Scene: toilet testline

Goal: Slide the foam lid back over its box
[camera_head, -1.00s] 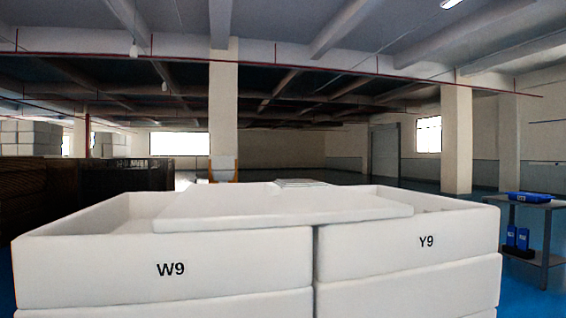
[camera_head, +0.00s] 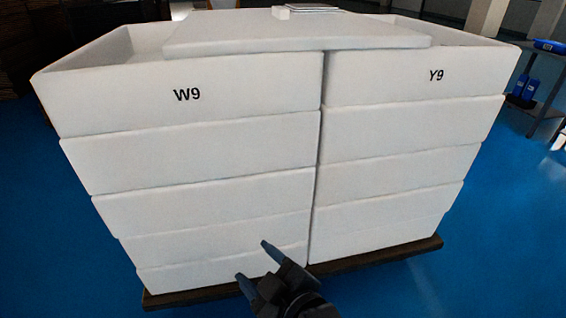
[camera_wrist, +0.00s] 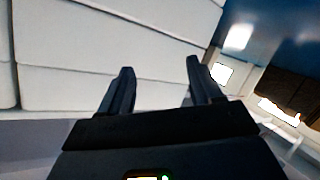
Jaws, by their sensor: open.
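The white foam lid (camera_head: 295,34) lies flat across the tops of two open white foam boxes, the W9 box (camera_head: 180,98) on the left and the Y9 box (camera_head: 415,80) on the right. It covers the inner part of each and leaves their outer parts open. My gripper (camera_head: 254,263) is open and empty, low in front of the stacks and well below the lid. In the wrist view my gripper (camera_wrist: 160,70) shows two spread fingers with white box walls beyond them. The lid cannot be made out there.
More white foam boxes (camera_head: 200,205) are stacked under W9 and Y9 on a dark pallet (camera_head: 390,257). A small flat stack (camera_head: 312,9) rests on the lid's far part. A table (camera_head: 545,75) with blue items stands at right. Blue floor (camera_head: 60,270) is clear in front.

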